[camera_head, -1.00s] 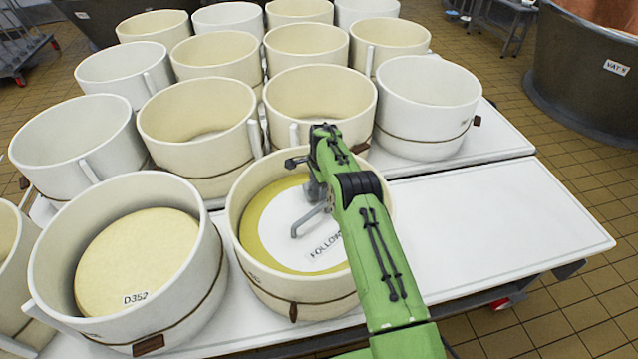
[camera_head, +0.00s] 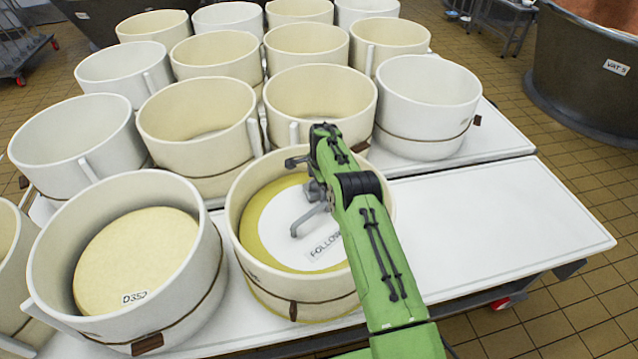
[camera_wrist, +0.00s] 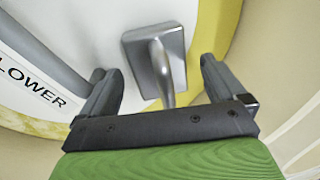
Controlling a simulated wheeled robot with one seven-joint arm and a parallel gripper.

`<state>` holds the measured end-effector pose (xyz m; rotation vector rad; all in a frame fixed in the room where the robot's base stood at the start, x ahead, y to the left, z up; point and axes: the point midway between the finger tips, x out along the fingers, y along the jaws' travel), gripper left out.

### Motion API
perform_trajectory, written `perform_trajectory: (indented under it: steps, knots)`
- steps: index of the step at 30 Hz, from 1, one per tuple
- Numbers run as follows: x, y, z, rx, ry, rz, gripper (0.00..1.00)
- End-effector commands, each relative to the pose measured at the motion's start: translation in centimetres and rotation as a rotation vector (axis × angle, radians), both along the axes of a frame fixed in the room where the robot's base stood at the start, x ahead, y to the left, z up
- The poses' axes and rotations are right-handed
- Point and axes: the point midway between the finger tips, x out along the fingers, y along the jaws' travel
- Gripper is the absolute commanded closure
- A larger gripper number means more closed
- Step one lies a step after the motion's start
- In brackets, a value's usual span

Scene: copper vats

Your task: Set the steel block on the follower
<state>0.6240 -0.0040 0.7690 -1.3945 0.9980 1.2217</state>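The follower is a white disc (camera_head: 275,232) with a yellow rim and a label, lying inside a cream mould. A bent grey bar (camera_head: 308,220) shows over it. In the wrist view the follower (camera_wrist: 92,22) fills the upper left, with the label's end "LOWER". The steel block (camera_wrist: 138,58), grey with a looped handle, appears to rest on the white disc close to its yellow rim. My gripper (camera_wrist: 157,70) is open, one finger on each side of the block, with gaps between. In the head view my arm partly hides the block and mould.
Several cream and white moulds crowd the white table behind and left. The nearest left mould (camera_head: 45,255) holds a yellow disc (camera_head: 137,262) labelled D352. The table's right part (camera_head: 490,225) is bare. A dark vat (camera_head: 580,85) stands at the back right.

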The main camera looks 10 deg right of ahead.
Motion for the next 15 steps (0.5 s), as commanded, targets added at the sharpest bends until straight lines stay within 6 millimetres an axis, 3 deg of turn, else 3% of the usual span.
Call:
perform_trajectory:
  steps: [8,11,15]
  knots:
    - [-0.2,0.0,0.2,0.0,0.007,-0.001,0.03]
    - [-0.4,-0.1,2.1,0.0,0.004,-0.001,0.03]
    - [-0.9,-0.2,6.1,0.0,0.001,0.0,0.03]
